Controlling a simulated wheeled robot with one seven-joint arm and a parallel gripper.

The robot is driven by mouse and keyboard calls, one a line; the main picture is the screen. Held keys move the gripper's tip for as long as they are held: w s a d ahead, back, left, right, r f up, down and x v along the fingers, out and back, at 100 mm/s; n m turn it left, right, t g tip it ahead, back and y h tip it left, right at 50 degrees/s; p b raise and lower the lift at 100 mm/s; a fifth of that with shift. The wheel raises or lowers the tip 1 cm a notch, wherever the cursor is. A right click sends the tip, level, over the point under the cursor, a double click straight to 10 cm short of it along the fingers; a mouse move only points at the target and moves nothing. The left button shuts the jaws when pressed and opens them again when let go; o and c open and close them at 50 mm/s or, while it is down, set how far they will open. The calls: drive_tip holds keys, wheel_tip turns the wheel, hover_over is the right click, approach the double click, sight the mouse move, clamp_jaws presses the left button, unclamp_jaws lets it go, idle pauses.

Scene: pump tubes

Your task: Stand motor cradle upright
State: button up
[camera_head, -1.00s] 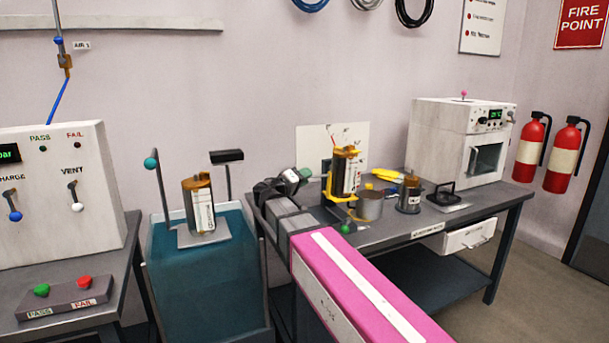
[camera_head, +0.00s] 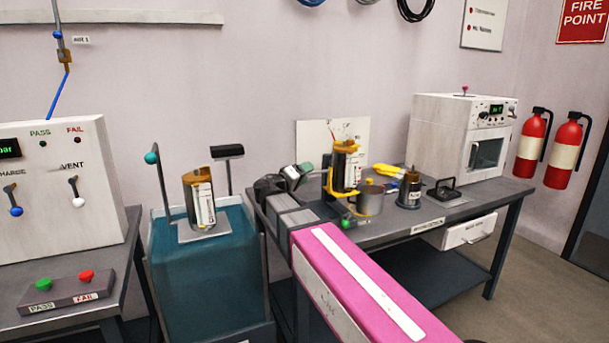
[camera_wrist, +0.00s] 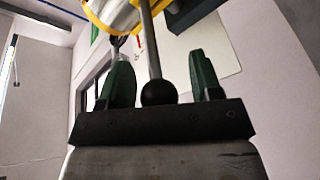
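The motor cradle, a yellow frame around a dark and silver motor (camera_head: 346,167), stands on the bench. It looks close to upright with its top leaning slightly right; the exact tilt is hard to tell. A green knob (camera_head: 345,223) shows low in front of it. My gripper (camera_head: 300,170) is just left of the cradle, partly hidden by its own links. In the wrist view, my gripper's two green fingers (camera_wrist: 163,80) are spread apart. A dark ball on a rod (camera_wrist: 160,92) appears between them, with no visible contact. Part of the yellow frame (camera_wrist: 105,25) shows above.
A metal pot (camera_head: 370,199), a small canister (camera_head: 409,190) and a yellow tool (camera_head: 388,170) lie close right of the cradle. A white oven (camera_head: 462,135) stands farther right. A second motor unit (camera_head: 201,200) stands on the teal tank (camera_head: 205,265) at left.

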drive_tip(key=v, duration=1)
drive_tip(key=shift+s+a, duration=0.25)
drive_tip(key=shift+a, duration=0.05)
drive_tip(key=shift+f, duration=0.1)
